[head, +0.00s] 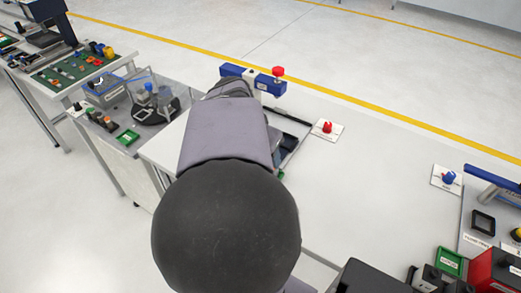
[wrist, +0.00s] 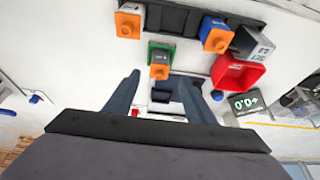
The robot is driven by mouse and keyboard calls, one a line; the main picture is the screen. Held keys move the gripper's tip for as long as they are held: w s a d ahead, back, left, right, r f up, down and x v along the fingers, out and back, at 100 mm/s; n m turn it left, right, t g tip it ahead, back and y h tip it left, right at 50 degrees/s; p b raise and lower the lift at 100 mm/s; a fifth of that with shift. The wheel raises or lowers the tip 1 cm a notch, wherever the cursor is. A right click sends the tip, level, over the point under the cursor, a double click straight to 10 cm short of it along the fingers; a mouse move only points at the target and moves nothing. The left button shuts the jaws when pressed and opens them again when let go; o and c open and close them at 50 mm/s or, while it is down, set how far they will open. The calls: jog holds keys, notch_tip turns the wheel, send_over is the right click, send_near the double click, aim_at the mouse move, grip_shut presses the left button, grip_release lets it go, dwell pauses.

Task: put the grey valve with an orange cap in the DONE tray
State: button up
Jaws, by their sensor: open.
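In the wrist view my gripper (wrist: 162,82) is open, its two dark fingers apart with nothing held between them. A piece with an orange cap and a pale grey body (wrist: 128,22) stands in a dark rack at the upper left, apart from the fingers. A blue-bodied piece with an orange cap (wrist: 215,37) is further right. I cannot read a DONE label; a green tray (head: 449,262) is at the right in the head view. My arm hides the gripper there.
A red bin (wrist: 237,73), a grey box (wrist: 252,43) and a small display (wrist: 245,103) are at the right in the wrist view. In the head view a red knob (head: 326,127) and a blue knob (head: 448,178) stand on the white table, with clear surface between them.

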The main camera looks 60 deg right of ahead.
jog(key=shift+v, duration=1.15)
jog(key=w+a+f+n+t+y, duration=0.1)
jog(key=w+a+f+n, duration=0.35)
jog(key=a, duration=0.25)
jog(key=w+a+f+n+y, duration=0.1)
jog(key=w+a+f+n, duration=0.3)
jog(key=a, duration=0.3)
jog(key=s+a+f+n+y, duration=0.1)
jog(key=a+f+n, duration=0.1)
jog(key=a+n, duration=0.2)
jog(key=a+f+n+g+y, duration=0.1)
jog(key=a+f+n, duration=0.2)
jog(key=a, duration=0.7)
jog(key=shift+s+a+f+n, duration=0.25)
jog(key=shift+s+a+n, duration=0.15)
jog(key=shift+n, duration=0.85)
